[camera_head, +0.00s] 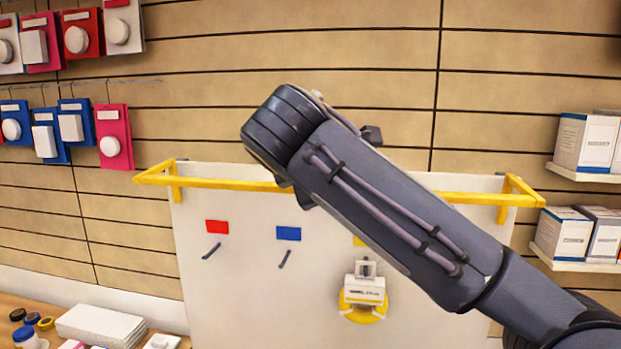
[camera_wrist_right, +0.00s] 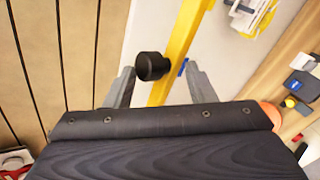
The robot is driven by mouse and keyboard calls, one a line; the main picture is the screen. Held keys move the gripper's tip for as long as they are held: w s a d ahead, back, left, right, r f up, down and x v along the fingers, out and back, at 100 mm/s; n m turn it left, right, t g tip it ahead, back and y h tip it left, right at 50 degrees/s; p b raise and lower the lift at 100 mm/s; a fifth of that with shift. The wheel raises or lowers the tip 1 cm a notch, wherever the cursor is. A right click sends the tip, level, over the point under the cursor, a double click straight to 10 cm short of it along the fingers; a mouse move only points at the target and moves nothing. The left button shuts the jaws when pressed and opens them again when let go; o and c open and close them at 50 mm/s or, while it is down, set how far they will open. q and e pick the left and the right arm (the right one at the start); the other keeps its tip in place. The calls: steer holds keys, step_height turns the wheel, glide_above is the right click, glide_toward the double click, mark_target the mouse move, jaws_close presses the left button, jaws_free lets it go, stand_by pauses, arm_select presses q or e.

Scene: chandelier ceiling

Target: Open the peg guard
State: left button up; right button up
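The peg guard (camera_head: 230,184) is a yellow bar frame across the top of a white board (camera_head: 240,290), its middle hidden behind my right arm. In the right wrist view, the yellow bar (camera_wrist_right: 182,45) runs up between my fingers, with a black round knob (camera_wrist_right: 152,66) on it. My right gripper (camera_wrist_right: 160,84) is open, one finger on each side of the bar and knob, with gaps visible. The head view does not show its fingers clearly. My left gripper is in neither view.
The board has pegs under red (camera_head: 217,227) and blue (camera_head: 289,233) labels. A white-and-yellow package (camera_head: 364,292) hangs at the right. Boxes (camera_head: 586,142) stand on right shelves; packages (camera_head: 116,138) hang on the left wall. A counter (camera_head: 30,305) at lower left holds goods.

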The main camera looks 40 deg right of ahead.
steer(key=shift+w+d+f, duration=0.25)
steer(key=shift+d+f, duration=0.05)
steer(key=shift+d, duration=0.3)
steer(key=shift+w+d+f, duration=0.2)
steer(key=shift+d+f, duration=0.1)
steer(key=shift+d, duration=0.25)
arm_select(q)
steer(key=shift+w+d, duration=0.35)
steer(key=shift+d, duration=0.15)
arm_select(e)
steer(key=shift+s+a+r, duration=0.1)
steer(key=shift+a+r, duration=0.1)
steer(key=shift+s+a+r, duration=0.1)
steer(key=shift+a, duration=0.1)
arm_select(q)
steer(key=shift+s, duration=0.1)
arm_select(e)
steer(key=v, duration=0.7)
steer(key=shift+s+a, duration=0.1)
